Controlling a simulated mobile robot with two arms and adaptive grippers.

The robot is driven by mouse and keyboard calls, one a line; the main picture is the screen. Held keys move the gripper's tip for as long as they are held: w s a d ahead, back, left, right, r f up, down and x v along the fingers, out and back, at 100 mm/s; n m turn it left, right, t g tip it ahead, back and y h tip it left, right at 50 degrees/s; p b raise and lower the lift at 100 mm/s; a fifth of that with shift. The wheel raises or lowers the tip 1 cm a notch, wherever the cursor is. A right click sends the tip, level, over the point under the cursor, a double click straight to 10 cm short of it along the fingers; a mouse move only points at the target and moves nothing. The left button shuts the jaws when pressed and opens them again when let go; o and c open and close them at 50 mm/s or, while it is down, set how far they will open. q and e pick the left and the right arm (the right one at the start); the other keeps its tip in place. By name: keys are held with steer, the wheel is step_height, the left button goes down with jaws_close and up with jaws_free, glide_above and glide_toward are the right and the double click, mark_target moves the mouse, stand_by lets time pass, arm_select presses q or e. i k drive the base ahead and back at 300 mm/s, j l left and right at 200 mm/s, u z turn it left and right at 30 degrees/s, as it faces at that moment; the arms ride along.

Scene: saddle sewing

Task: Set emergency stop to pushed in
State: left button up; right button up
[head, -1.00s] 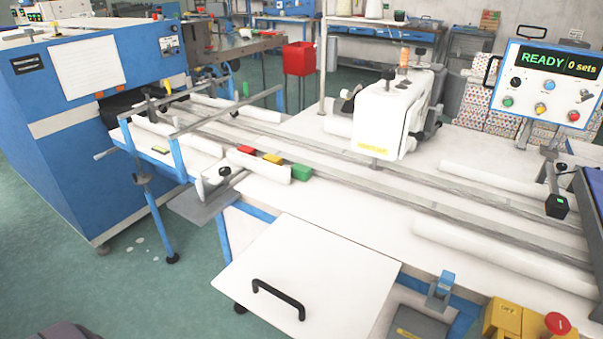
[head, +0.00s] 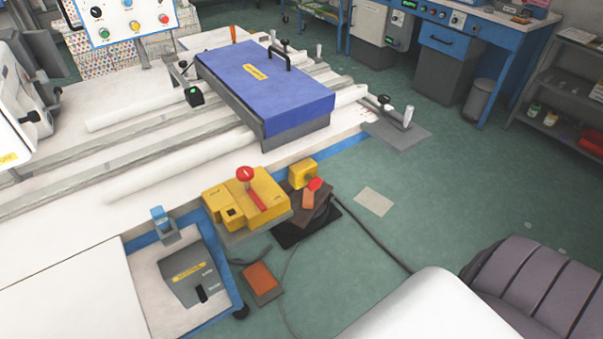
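The emergency stop is a red mushroom button (head: 245,174) on top of a yellow box (head: 271,192) at the table's front edge, near the middle of the head view. The button cap stands above the box top on a short stem, so it looks raised. A red strip (head: 257,201) lies on the box in front of it. Neither of my grippers is in view, and nothing touches the button.
A grey switch box (head: 189,285) and a small blue-topped clamp (head: 163,222) are left of the yellow box. A blue cover (head: 262,82) with a black handle lies behind it. A smaller yellow box (head: 302,172) and cables are to the right. Open floor (head: 420,200) lies further right.

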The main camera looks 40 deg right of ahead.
mark_target(314, 183)
steer(key=z, duration=1.2)
